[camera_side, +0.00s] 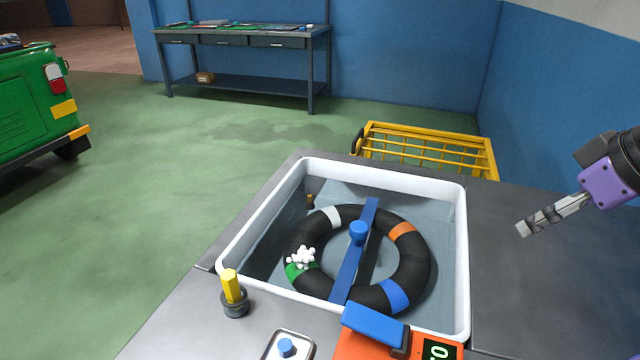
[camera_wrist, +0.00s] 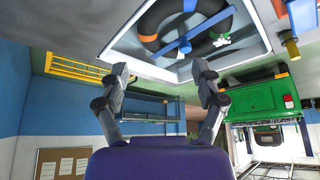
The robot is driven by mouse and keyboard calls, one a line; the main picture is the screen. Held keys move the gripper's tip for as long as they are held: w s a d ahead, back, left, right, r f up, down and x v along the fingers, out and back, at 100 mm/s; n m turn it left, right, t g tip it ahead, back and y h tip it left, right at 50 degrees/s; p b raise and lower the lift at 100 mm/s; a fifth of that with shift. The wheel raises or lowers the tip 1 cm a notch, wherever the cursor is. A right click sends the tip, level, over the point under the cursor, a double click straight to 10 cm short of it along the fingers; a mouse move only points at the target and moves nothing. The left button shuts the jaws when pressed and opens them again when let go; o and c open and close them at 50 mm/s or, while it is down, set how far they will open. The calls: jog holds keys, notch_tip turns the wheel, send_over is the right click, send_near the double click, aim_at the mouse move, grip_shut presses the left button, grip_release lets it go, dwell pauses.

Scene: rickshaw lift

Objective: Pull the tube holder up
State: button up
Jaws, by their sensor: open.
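A blue bar with a round knob, which looks like the tube holder (camera_side: 350,270), lies across a black inner tube (camera_side: 418,262) in a white basin (camera_side: 460,240). The tube has white, orange, blue and green patches, with white foam on the green one. The bar also shows in the wrist view (camera_wrist: 168,50), at the top of the picture. My gripper (camera_side: 525,229) is in the air right of the basin, well apart from the bar. In the wrist view my gripper (camera_wrist: 162,76) has its two fingers spread with nothing between them.
A yellow post (camera_side: 231,287) stands at the basin's front left corner. An orange device with a blue top (camera_side: 375,325) and a blue button (camera_side: 286,347) are in front. A yellow rack (camera_side: 425,145) stands behind. The grey tabletop (camera_side: 535,290) right of the basin is clear.

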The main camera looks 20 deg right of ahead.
jog(key=w+a+f+n+t+y, duration=0.1)
jog(key=w+f+n, duration=0.1)
jog(key=w, duration=0.4)
jog(key=w+a+f+n+y, duration=0.1)
jog(key=w+a+f, duration=0.1)
jog(key=w, duration=0.5)
jog(key=n+t+y, duration=0.1)
jog(key=t, duration=0.1)
send_near(360, 226)
jog(key=shift+n+y, duration=0.3)
jog(key=x, duration=1)
jog(key=shift+w+d+f, duration=0.1)
jog(key=shift+d+f, duration=0.1)
